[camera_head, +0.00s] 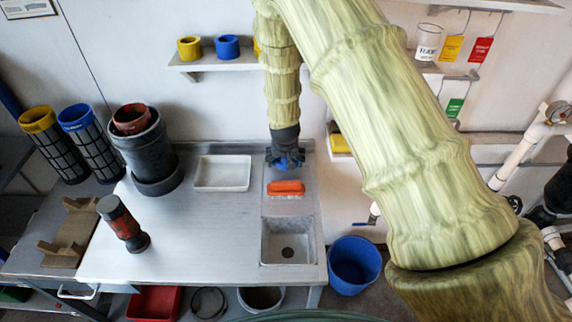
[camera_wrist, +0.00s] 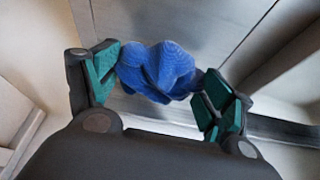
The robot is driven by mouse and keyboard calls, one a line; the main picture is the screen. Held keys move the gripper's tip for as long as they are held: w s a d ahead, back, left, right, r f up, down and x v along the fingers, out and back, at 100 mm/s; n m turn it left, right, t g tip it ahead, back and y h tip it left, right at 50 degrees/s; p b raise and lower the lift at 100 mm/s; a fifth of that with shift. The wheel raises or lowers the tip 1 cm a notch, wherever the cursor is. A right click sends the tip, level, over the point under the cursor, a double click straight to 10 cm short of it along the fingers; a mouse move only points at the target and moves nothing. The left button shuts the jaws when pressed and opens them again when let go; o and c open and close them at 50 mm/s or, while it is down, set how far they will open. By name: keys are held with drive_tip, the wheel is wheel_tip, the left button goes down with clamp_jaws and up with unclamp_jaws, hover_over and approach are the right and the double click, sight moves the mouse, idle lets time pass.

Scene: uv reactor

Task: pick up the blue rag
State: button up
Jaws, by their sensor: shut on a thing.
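The blue rag (camera_wrist: 158,72) is a crumpled cloth held between the two green-padded fingers of my gripper (camera_wrist: 160,85) in the wrist view. Both pads touch its sides. In the head view my gripper (camera_head: 286,162) points down over the back right of the workbench, and the blue rag (camera_head: 290,160) shows at its fingers, partly hidden by them. I cannot tell for sure how far the rag is above the surface.
An orange brush or sponge (camera_head: 286,188) lies just in front of my gripper. A sink (camera_head: 288,241) is in front of that. A white tray (camera_head: 222,173) stands to the left. A shelf (camera_head: 215,64) with small cups is on the wall behind.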

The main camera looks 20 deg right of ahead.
drive_tip(key=shift+r+b, duration=0.9)
drive_tip(key=shift+r, duration=2.9)
drive_tip(key=o, duration=0.4)
drive_tip(key=c, duration=0.3)
drive_tip(key=shift+d, duration=0.1)
drive_tip(key=shift+c, duration=0.2)
